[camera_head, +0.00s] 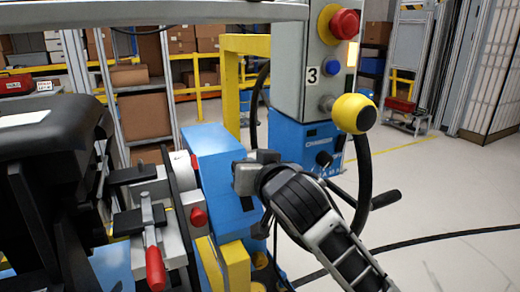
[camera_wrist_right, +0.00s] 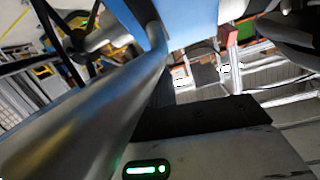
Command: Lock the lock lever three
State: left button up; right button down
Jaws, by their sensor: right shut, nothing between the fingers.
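A lock lever with a red handle (camera_head: 154,266) stands on a grey clamp block at the lower left in the head view, its handle pointing down toward me. I cannot tell which of these is lever three. My right gripper (camera_head: 246,174) is shut and empty, in front of the blue block (camera_head: 222,160), right of the levers and apart from the red handle. The wrist view shows no lever clearly. My left gripper is out of view.
The black dashboard module (camera_head: 45,150) fills the left side. A grey control post (camera_head: 295,60) marked 3, with a red button (camera_head: 344,23), stands behind my right arm. A yellow ball (camera_head: 354,113) tops a black curved bar. Open floor lies at right.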

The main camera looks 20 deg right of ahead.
jog(key=shift+s+a+f+t+b, duration=0.1)
jog(key=shift+s+f+t+b, duration=0.15)
jog(key=shift+f+b, duration=0.3)
jog(key=shift+s+a+f+t+b, duration=0.1)
jog(key=shift+s+f+t+b, duration=0.05)
jog(key=shift+s+f+b, duration=0.3)
jog(key=shift+s+d+f+t+b, duration=0.15)
jog(key=shift+s+t+b, duration=0.2)
jog(key=shift+b, duration=0.3)
